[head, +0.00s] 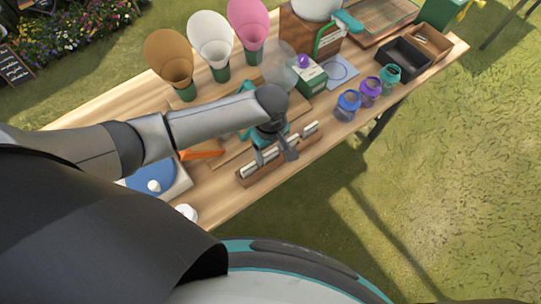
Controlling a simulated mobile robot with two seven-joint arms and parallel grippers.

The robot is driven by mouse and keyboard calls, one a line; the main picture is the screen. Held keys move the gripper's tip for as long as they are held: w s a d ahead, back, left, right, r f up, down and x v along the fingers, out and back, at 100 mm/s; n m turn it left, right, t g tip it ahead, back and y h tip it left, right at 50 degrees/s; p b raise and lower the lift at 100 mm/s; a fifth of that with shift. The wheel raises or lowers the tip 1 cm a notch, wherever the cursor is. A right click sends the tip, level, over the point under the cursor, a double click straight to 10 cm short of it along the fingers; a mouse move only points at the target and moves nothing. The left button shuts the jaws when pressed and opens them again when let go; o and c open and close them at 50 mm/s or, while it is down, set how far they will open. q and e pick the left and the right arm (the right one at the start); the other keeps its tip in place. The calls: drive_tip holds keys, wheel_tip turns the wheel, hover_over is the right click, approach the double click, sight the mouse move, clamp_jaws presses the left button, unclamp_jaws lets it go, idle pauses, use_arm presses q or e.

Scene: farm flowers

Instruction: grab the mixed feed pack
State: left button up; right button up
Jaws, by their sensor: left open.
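A long wooden rack (262,172) with white-edged packs (310,129) standing in it lies along the near edge of the table. No label is readable, so I cannot tell which one is the mixed feed pack. My left gripper (275,156) points down over the middle of the rack. Its two dark fingers are apart, and no pack is visibly held. The fingers hide part of the row, and I cannot tell whether they touch it. My right gripper is not in view.
On the wooden table (232,196), brown (171,58), white (211,42) and pink (249,24) cones stand behind my arm. A green-and-white box (310,78) and blue (347,104), purple (369,91) and teal (390,77) jars stand to the right. An orange item (203,149) lies left of the rack.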

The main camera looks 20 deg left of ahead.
use_arm(q)
drive_tip(key=c, duration=1.1)
drive_tip(key=shift+r, duration=0.1)
